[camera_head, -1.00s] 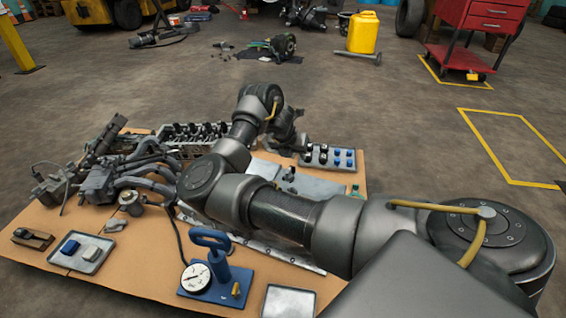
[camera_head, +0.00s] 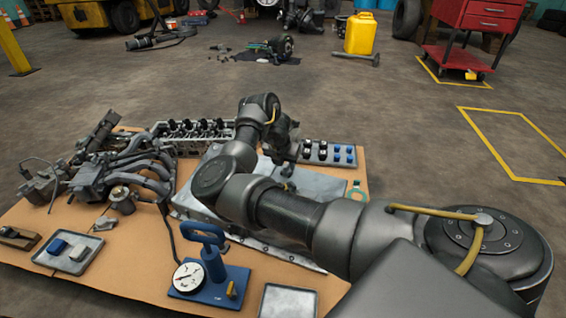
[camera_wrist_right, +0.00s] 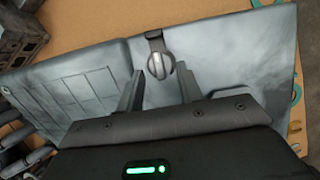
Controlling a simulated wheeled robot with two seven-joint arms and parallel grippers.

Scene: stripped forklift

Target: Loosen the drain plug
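The drain plug (camera_wrist_right: 160,64) is a round grey knob with a raised bar across it, on a dark strap-like piece. It sits on the pale grey metal pan (camera_wrist_right: 230,60) in the right wrist view. My right gripper (camera_wrist_right: 160,88) is open, its two fingers apart on either side just short of the plug, with no contact visible. In the head view my right arm reaches over the pan (camera_head: 318,184), and its gripper (camera_head: 286,160) points down near the plug, small and partly hidden. My left gripper is not in view.
A blue hand pump with a gauge (camera_head: 190,278) stands at the front of the cardboard. A ribbed cylinder head (camera_head: 195,135) and manifold parts (camera_head: 105,175) lie left of my arm. A tray of blue and black caps (camera_head: 330,153) and an empty tray (camera_head: 288,303) sit nearby.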

